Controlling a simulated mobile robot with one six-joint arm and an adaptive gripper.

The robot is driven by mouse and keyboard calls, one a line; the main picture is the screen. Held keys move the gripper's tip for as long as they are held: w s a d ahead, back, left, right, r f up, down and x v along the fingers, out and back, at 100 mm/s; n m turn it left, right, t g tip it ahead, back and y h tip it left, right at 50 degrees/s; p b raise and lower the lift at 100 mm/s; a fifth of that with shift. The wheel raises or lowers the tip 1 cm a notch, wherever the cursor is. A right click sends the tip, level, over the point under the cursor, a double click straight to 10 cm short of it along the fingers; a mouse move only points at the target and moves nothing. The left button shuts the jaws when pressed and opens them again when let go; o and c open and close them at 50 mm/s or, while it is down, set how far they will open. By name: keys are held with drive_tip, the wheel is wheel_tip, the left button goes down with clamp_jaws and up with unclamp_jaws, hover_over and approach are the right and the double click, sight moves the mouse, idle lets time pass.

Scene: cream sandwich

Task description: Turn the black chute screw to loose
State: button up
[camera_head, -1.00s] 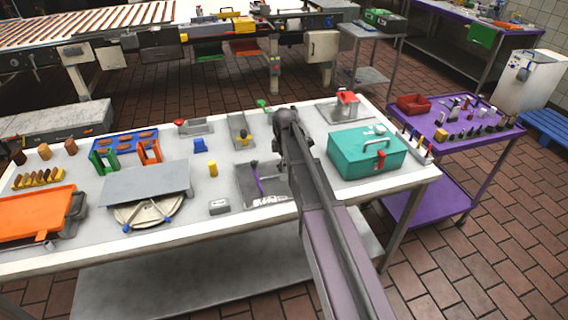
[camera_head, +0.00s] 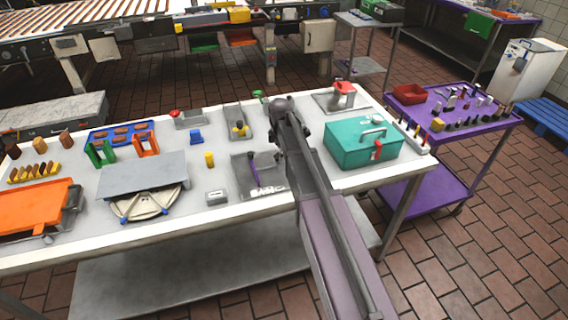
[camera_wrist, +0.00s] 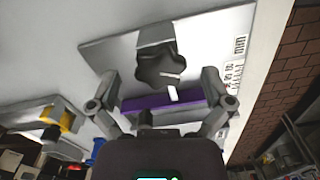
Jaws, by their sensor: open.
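The black chute screw (camera_wrist: 160,68) is a dark star-shaped knob with a white mark, in the wrist view. It sits on a grey plate (camera_wrist: 110,52) with a purple bar (camera_wrist: 160,103) beside it and small white printed labels (camera_wrist: 235,65) to its right. My gripper (camera_wrist: 160,86) is open, one finger on each side of the knob, with no visible contact. In the head view the grey plate (camera_head: 240,163) with the purple lever (camera_head: 254,174) lies on the table, left of my arm. My arm partly hides this area, and I cannot make out the knob there.
The white table (camera_head: 215,235) carries a teal box (camera_head: 350,152) close to the right of my arm. A yellow cylinder (camera_head: 209,159) and a small grey block (camera_head: 215,197) stand left of the plate. A purple cart (camera_head: 480,130) stands to the right.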

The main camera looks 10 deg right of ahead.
drive_tip(key=shift+m, duration=0.4)
